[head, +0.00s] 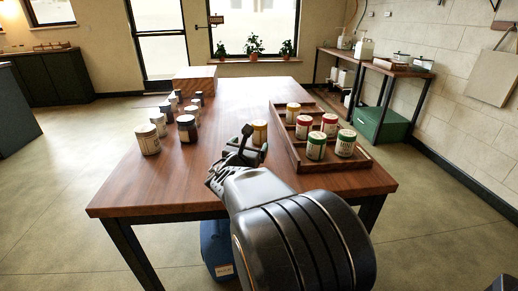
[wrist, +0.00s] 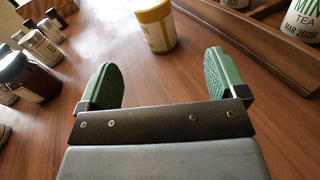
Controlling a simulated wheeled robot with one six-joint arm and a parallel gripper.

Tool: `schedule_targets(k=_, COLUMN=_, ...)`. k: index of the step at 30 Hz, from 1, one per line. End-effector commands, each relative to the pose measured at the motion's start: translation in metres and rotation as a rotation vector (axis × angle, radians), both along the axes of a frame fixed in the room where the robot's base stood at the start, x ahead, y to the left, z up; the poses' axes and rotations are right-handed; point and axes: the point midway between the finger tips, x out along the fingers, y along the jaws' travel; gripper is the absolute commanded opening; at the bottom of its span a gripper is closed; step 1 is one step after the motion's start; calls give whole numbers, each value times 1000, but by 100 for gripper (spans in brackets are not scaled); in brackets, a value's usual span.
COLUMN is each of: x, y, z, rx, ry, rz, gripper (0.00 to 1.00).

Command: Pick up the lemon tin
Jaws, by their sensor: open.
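A tin with a yellow lid and pale label (head: 260,131) stands upright on the table, just left of the wooden tray; it fits the lemon tin, but its label is not readable. In the wrist view this tin (wrist: 157,28) stands beyond my fingertips, roughly centred between them and apart from both. My gripper (head: 254,143) is open and empty, low over the table on the near side of the tin. Its green-padded fingers (wrist: 158,68) are spread wide.
The divided wooden tray (head: 284,150) also holds red- and green-lidded tins; a mint tea tin (wrist: 306,18) shows in the wrist view. Several jars (head: 187,129) stand along the table's left side. A wooden box (head: 194,80) sits at the far end. The table's middle is clear.

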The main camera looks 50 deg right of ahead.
Motion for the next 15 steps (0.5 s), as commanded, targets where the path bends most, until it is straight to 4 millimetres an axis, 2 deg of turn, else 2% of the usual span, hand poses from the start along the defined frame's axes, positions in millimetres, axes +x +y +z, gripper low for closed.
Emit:
schedule_targets(k=1, x=2, y=-2, z=-7, rx=-25, ry=22, rz=11, gripper=91)
schedule_targets(k=5, x=11, y=-12, z=-8, rx=-63, ry=54, rz=28, gripper=91)
schedule_targets(k=15, x=39, y=-62, z=-7, rx=-69, ry=59, rz=33, gripper=91)
